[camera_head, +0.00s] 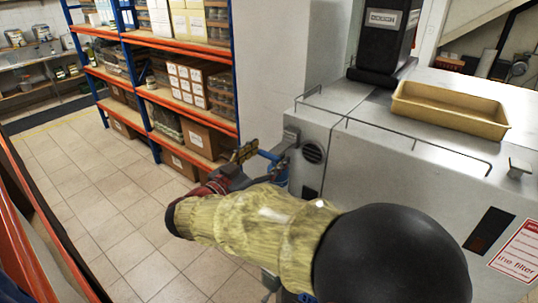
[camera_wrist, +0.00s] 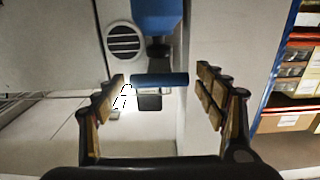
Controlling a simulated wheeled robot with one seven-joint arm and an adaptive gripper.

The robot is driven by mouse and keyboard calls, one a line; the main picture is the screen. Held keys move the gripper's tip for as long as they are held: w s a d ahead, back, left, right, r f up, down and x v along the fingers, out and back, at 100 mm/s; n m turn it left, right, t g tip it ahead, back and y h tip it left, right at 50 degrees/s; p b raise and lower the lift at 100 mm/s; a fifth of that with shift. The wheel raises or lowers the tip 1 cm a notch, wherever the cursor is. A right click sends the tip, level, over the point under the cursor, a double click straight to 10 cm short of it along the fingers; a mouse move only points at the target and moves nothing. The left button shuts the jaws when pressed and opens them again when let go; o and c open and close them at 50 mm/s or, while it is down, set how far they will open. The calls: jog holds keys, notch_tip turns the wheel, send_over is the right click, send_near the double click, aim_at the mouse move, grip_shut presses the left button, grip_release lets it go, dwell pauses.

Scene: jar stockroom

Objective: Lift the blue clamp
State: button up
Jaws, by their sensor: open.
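The blue clamp shows in the wrist view as a dark blue bar (camera_wrist: 160,80) lying crosswise, with a brighter blue block (camera_wrist: 154,18) above it at the top edge. In the head view blue parts of the clamp (camera_head: 281,174) show at the near left corner of the grey machine, partly hidden by my arm. My gripper (camera_wrist: 161,78) is open. Its two padded fingers stand on either side of the bar, with a small gap visible at the right; contact at the left end is hard to tell. In the head view my gripper (camera_head: 240,165) is beside the machine's corner.
The grey machine (camera_head: 340,160) fills the right side, with a wire rail and a tan tray (camera_head: 450,108) on top. A round vent (camera_wrist: 125,42) is near the clamp. Orange-and-blue shelving (camera_head: 180,105) with boxes stands behind. The tiled floor (camera_head: 110,205) at left is clear.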

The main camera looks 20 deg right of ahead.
jog(key=shift+w+d, duration=0.2)
jog(key=shift+d, duration=0.1)
jog(key=shift+c, duration=0.3)
jog(key=c, duration=1.7)
